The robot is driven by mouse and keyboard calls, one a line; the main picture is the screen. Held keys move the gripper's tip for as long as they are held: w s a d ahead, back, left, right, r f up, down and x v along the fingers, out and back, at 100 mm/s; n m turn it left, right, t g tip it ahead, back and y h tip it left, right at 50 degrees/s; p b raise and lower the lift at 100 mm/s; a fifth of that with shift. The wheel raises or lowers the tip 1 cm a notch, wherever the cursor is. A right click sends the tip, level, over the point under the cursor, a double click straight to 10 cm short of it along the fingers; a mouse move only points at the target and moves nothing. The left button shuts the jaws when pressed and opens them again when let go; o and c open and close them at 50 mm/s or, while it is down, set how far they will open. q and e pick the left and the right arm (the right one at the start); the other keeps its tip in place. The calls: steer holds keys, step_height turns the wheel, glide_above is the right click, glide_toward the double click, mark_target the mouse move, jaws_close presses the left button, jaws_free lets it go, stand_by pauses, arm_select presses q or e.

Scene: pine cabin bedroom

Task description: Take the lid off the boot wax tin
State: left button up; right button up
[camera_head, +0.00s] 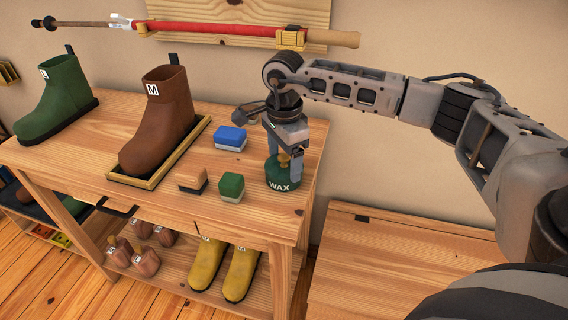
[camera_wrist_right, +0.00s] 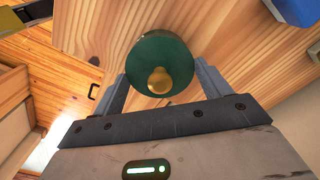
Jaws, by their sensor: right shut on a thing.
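The boot wax tin (camera_head: 281,184) is dark green with white "WAX" lettering and stands upright near the table's right end. Its round green lid (camera_wrist_right: 150,54) has a brass knob (camera_wrist_right: 160,80), which also shows in the head view (camera_head: 283,160). My right gripper (camera_head: 284,165) points down from above, with one finger on each side of the lid, and is shut on it. The knob lies between the fingers, apart from them. I see no clear gap between lid and tin. My left gripper is not in view.
Blue (camera_head: 230,138), brown (camera_head: 191,180) and green (camera_head: 231,187) brushes lie left of the tin. A brown boot (camera_head: 162,125) stands in a tray (camera_head: 140,182); a green boot (camera_head: 58,100) is further left. A lower wooden surface (camera_head: 400,265) at the right is clear.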

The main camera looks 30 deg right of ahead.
mark_target(283, 155)
steer(key=shift+r, duration=0.5)
step_height(283, 155, up, 2)
steer(key=shift+a+r, duration=0.1)
steer(key=shift+r, duration=0.15)
steer(key=a+r+b, duration=0.1)
steer(key=a+r, duration=0.8)
steer(key=a, duration=0.5)
steer(key=s+d+f+n+p, duration=0.1)
steer(key=s+d+f+n, duration=0.2)
steer(key=s+f+n, duration=0.5)
steer(key=shift+s+d+f+n+p, duration=0.15)
steer(key=shift+s+f+n+p, duration=0.35)
steer(key=shift+n, duration=4.9)
steer(key=shift+s+r, duration=0.15)
steer(key=shift+s, duration=0.05)
